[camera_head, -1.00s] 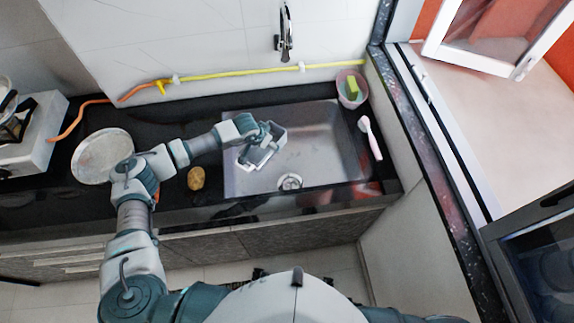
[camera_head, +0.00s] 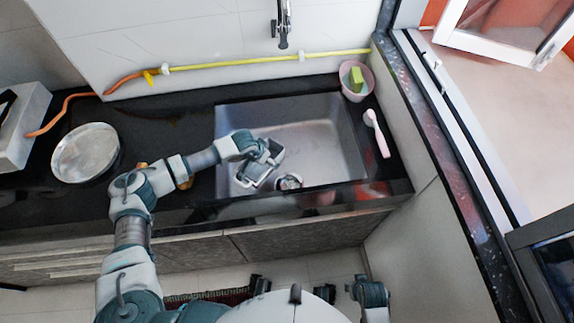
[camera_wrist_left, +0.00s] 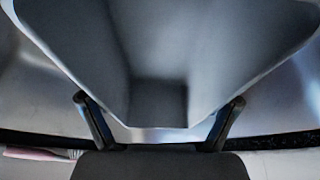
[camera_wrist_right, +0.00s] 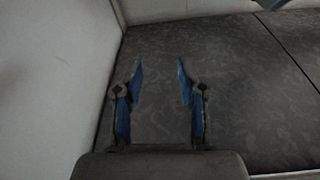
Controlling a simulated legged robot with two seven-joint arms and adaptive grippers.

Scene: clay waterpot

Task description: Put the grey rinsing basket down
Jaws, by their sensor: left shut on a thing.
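I cannot tell whether the basket touches the sink floor. My right gripper (camera_wrist_right: 157,85) is open and empty in the right wrist view, facing the cabinet front.
A drain (camera_head: 289,182) lies near the sink's front. A pink bowl with a green-yellow sponge (camera_head: 356,78) and a pink-handled brush (camera_head: 376,133) are right of the sink. A round metal lid (camera_head: 86,153) lies on the left counter. A faucet (camera_head: 283,25) hangs above.

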